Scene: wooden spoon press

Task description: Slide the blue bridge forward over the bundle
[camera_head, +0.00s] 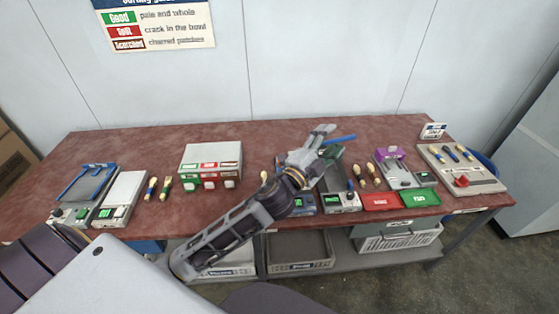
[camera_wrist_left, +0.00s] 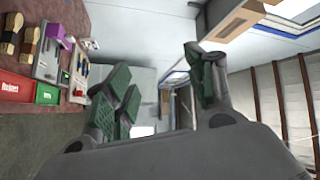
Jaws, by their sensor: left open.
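A blue bar (camera_head: 340,139), which looks like part of the blue bridge, shows just to the right of my left gripper (camera_head: 327,141) in the head view. The gripper and arm cover most of what lies around it, over the middle press (camera_head: 341,201). I cannot make out a bundle there. The gripper is open with nothing visible between its fingers; I cannot tell whether it touches the bar. In the left wrist view its green-padded fingers (camera_wrist_left: 162,92) stand wide apart. My right gripper is not in view.
Another blue frame (camera_head: 85,182) stands on a device at the far left. A white sorting box (camera_head: 210,155), a red tray (camera_head: 381,202), a green tray (camera_head: 419,196) and a purple-topped device (camera_head: 397,174) share the table. Spoons lie between them. The red tabletop behind is mostly clear.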

